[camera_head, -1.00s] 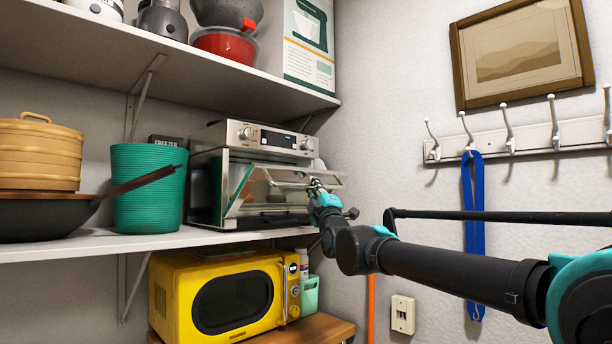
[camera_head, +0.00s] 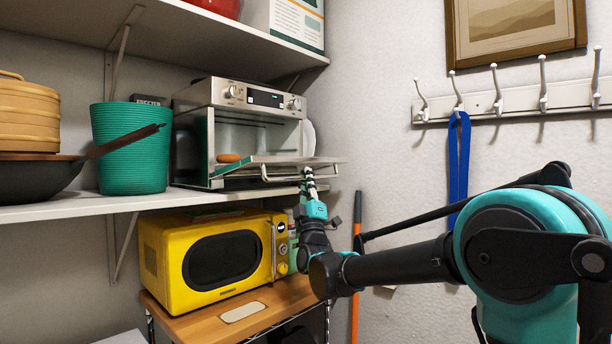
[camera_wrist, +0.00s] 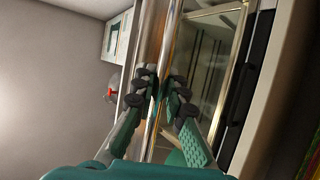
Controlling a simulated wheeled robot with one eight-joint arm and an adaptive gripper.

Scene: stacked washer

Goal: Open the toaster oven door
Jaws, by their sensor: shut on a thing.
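The silver toaster oven (camera_head: 262,97) stands on the middle shelf. Its glass door (camera_head: 275,161) is tipped down to nearly level, leaving the front opening uncovered. A brown roundish item (camera_head: 229,158) shows at the left of the opening. My gripper (camera_head: 308,180) is at the right part of the door's handle bar (camera_head: 283,177), reaching it from below and in front. In the wrist view, the fingers of my gripper (camera_wrist: 163,89) are closed around the shiny handle bar (camera_wrist: 172,40). The fingers hide part of the bar.
A green bin (camera_head: 131,150) and a dark pan (camera_head: 40,178) stand left of the oven on the shelf (camera_head: 100,205). A yellow microwave (camera_head: 215,262) is below. The wall with hooks (camera_head: 497,100) and a blue strap (camera_head: 459,170) is at right. Room before the oven is free except for my arm.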

